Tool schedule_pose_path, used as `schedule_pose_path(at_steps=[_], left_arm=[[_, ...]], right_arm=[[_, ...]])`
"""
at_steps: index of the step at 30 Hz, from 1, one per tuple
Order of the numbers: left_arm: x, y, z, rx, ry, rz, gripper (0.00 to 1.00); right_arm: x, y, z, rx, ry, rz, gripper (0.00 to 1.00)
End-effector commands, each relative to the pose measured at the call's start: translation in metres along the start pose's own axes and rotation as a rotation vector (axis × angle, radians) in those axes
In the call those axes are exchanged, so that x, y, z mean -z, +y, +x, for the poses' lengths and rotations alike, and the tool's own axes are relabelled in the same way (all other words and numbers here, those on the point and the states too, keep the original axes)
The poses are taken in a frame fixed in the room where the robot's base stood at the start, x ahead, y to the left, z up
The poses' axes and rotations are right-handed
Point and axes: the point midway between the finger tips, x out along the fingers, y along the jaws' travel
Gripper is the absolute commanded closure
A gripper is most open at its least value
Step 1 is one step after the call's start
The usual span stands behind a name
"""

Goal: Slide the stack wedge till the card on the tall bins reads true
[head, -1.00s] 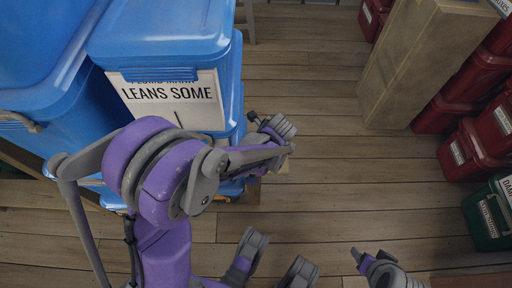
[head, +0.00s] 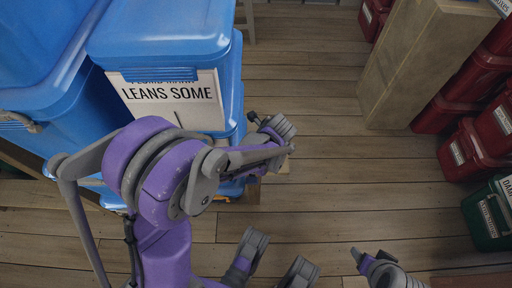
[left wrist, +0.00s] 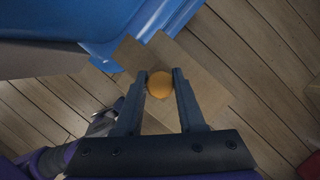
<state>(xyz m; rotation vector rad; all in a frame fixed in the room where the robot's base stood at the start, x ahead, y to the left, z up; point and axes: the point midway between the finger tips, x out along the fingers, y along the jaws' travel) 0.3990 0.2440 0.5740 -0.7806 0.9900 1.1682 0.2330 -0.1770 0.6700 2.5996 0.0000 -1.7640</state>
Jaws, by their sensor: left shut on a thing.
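The tall blue bins (head: 160,35) stand stacked at the left in the head view. Their white card (head: 205,112) reads "LEANS SOME", with a short dark line under the words; its upper line is partly covered. In the left wrist view my left gripper (left wrist: 161,80) is shut on a round orange knob (left wrist: 160,85). The knob sits over a flat, light brown wooden wedge (left wrist: 207,90), beside the foot of a blue bin (left wrist: 125,30). In the head view my left forearm and wrist hide most of this spot. My right gripper's fingers are not visible.
More blue bins (head: 30,40) stand at the far left. A tall tan box (head: 415,60) stands at the upper right, beside red bins (head: 470,150) and a green bin (head: 485,220). The plank floor (head: 340,180) between the stacks is clear.

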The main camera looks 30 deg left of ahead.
Motion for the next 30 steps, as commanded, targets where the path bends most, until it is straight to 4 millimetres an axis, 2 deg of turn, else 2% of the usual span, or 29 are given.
schedule_pose_path(at_steps=[20,21,25,30], left_arm=[[-0.0084,0.0091,0.0035,-0.001,-0.001,-0.001,1.0],[-0.0083,0.0091,0.0034,-0.001,-0.001,-0.001,0.55],[-0.0082,0.0089,0.0034,-0.001,-0.001,0.0,0.31],[-0.008,0.0087,0.0033,0.0,0.0,0.0,0.31]], right_arm=[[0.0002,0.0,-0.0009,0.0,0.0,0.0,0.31],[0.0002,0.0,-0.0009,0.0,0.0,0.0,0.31],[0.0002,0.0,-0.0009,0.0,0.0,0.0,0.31],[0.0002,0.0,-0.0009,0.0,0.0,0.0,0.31]])
